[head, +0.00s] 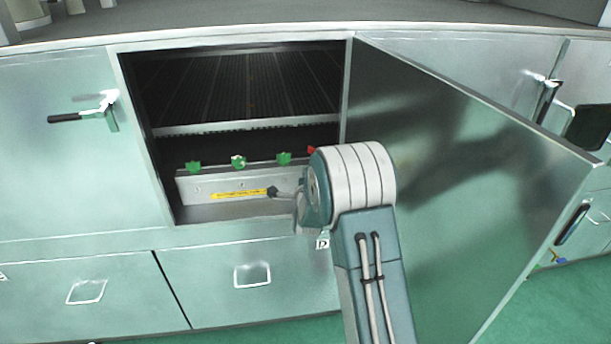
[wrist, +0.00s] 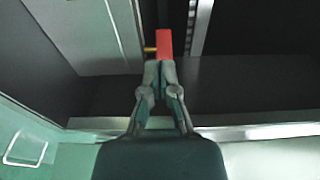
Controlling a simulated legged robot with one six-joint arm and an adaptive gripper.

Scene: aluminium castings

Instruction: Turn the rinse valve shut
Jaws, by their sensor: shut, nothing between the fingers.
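A red valve handle (head: 311,150) shows at the right end of a row of green handles (head: 238,161) inside the open cabinet, partly hidden by my arm. I cannot read a label that names the rinse valve. In the wrist view the red handle (wrist: 164,43) stands just beyond the fingertips, with a short yellowish stem at its left. My gripper (wrist: 160,68) is shut and empty, its tips together at the near end of the red handle. I cannot tell whether they touch it. In the head view my arm largely hides the gripper.
The handles sit along a pale box (head: 225,188) with a yellow label strip (head: 238,194). The cabinet door (head: 470,190) stands open to the right of my arm. A slatted rack (head: 250,85) lies deeper inside. Closed drawers (head: 250,280) are below.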

